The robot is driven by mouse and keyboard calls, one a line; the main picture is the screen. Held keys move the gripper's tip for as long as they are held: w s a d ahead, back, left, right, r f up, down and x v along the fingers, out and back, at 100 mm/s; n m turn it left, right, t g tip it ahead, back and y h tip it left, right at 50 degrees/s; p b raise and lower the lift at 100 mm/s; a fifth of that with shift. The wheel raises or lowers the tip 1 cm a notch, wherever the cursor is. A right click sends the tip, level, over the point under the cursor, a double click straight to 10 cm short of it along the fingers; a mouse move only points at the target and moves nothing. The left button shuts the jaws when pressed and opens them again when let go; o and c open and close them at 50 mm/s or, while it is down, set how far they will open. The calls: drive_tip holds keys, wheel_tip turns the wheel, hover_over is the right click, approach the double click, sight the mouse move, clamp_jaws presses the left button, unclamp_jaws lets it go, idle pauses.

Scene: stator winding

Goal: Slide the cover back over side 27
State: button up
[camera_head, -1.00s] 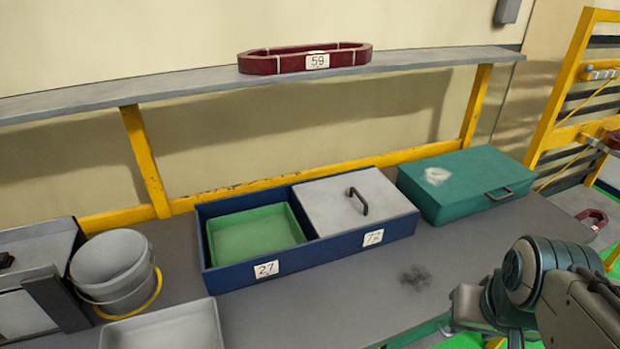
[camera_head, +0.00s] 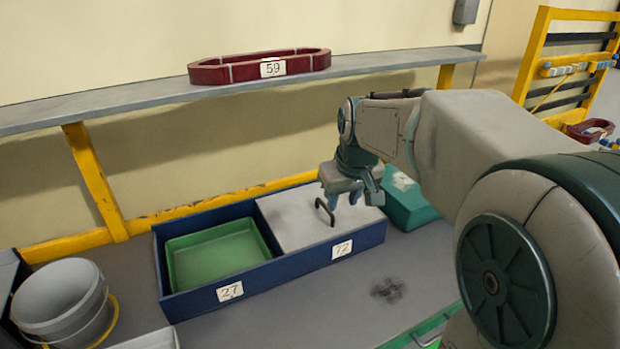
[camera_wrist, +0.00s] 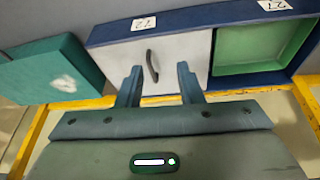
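A blue two-sided box (camera_head: 190,303) stands on the bench. Its left side, labelled 27 (camera_head: 230,291), is uncovered and shows an empty green tray (camera_head: 215,257). A grey sliding cover (camera_head: 290,222) with a dark bar handle (camera_head: 325,211) lies over the right side, labelled 72 (camera_head: 342,249). My gripper (camera_wrist: 160,72) is open, with its two fingers apart on either side of the handle (camera_wrist: 151,66) in the wrist view. In the head view my gripper is just above the handle. I cannot tell whether the fingers touch the cover.
A teal case (camera_head: 408,201) stands right of the box, partly behind my arm. A grey bucket (camera_head: 62,300) stands at the left. A shelf (camera_head: 130,107) with a dark red ring marked 59 (camera_head: 260,67) runs above the bench.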

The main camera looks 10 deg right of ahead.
drive_tip(key=n+y, duration=0.1)
approach(325, 205)
drive_tip(key=s+a+v, duration=0.1)
drive_tip(key=v, duration=0.5)
drive_tip(key=d, duration=0.1)
drive_tip(key=x, duration=0.4)
drive_tip(key=p+x, duration=0.1)
drive_tip(key=x, duration=0.4)
drive_tip(key=w+x, duration=0.1)
drive_tip(key=x, duration=0.4)
drive_tip(key=shift+d+r+p, duration=0.1)
drive_tip(key=shift+p, duration=0.25)
drive_tip(key=shift+t, duration=0.3)
clamp_jaws()
